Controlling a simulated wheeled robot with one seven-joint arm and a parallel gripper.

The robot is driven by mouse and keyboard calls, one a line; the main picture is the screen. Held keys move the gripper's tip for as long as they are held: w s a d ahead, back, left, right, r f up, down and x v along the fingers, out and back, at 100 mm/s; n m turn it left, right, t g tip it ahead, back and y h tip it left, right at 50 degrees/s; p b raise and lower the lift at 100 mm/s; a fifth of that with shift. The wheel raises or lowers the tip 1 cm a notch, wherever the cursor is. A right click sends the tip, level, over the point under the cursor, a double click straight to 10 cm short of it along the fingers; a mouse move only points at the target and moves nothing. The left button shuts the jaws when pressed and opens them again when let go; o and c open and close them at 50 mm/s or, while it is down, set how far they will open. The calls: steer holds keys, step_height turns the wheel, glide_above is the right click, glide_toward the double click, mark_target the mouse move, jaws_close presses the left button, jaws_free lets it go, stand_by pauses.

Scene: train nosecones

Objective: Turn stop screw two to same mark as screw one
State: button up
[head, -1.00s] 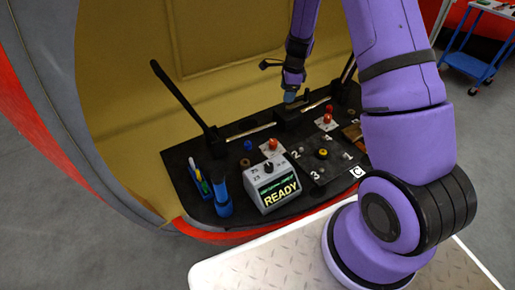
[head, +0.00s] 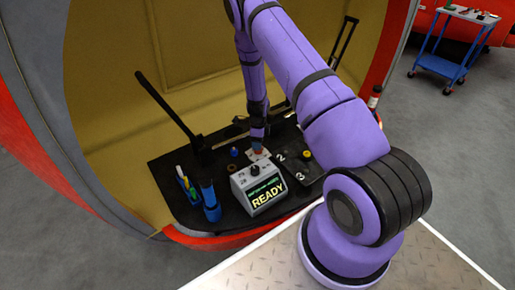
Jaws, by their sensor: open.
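My gripper (head: 258,147) points down over the white plate (head: 262,157) behind the grey box and hides most of the red screw head (head: 258,153) there. Its jaws are open; I cannot tell whether they touch the screw. No mark on the screw can be read. A second red screw, seen earlier farther right, is hidden now, behind my arm. A black plate (head: 286,170) shows the numerals 2 and 3 and a yellow knob (head: 307,154); its right part is covered by my arm.
The grey box (head: 256,187) has a dial and a screen reading READY. A pen holder (head: 188,188) and a blue cylinder (head: 210,203) stand at left. Black bars (head: 168,108) rise from the black bench (head: 165,170). A blue trolley (head: 452,45) is far right.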

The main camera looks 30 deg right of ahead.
steer(key=shift+f, duration=2.25)
steer(key=c, duration=0.9)
